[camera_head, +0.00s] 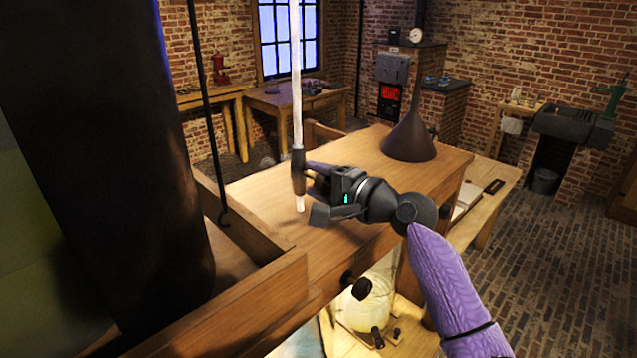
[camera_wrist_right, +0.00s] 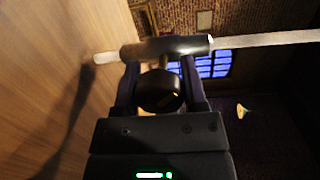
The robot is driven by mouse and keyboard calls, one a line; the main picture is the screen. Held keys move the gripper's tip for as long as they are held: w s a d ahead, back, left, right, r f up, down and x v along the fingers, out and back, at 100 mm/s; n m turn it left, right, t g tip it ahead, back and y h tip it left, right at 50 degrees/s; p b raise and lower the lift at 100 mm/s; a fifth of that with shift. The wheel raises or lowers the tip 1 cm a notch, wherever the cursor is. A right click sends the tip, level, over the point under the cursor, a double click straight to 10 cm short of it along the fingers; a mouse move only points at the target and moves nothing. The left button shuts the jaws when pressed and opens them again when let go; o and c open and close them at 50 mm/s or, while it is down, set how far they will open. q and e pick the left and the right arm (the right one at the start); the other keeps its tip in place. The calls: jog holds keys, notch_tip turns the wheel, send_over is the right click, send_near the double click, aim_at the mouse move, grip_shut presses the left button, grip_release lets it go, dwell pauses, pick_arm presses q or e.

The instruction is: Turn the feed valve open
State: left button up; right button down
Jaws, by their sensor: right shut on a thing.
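The feed valve (camera_head: 298,172) is a dark sleeve on an upright clear glass tube (camera_head: 295,75). The tube's lower tip ends just below the valve, over the wooden bench top. In the right wrist view the valve (camera_wrist_right: 168,47) lies across the top of the picture. My right gripper (camera_head: 313,177) reaches the valve from the right. In the wrist view my right gripper (camera_wrist_right: 158,88) has one finger on each side of a round dark knob (camera_wrist_right: 160,91) and is shut on it. The knob's turn angle is hard to tell. My left gripper is not in view.
A large dark cylinder (camera_head: 110,150) blocks the left side of the head view. A dark funnel (camera_head: 411,138) stands mouth-down on the bench (camera_head: 350,150). A hooked black rod (camera_head: 205,100) hangs left of the tube. A pale glass jar (camera_head: 365,305) stands below the bench edge.

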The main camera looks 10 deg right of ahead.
jog(key=n+b, duration=0.1)
jog(key=n, duration=0.4)
jog(key=shift+f+h, duration=0.2)
jog(key=shift+h, duration=0.2)
jog(key=shift+n+b, duration=0.3)
jog(key=shift+n, duration=1.6)
jog(key=shift+h, duration=0.3)
jog(key=shift+c, duration=0.7)
grip_release()
jog(key=shift+r, duration=0.1)
jog(key=shift+d, duration=0.1)
jog(key=v, duration=0.3)
jog(key=b+v, duration=0.1)
jog(key=v, duration=0.2)
jog(key=b+v, duration=0.1)
jog(key=v, duration=0.2)
jog(key=shift+s+f, duration=0.2)
jog(key=shift+f, duration=0.05)
jog(key=shift+s+d+r, duration=0.15)
jog(key=shift+s, duration=0.05)
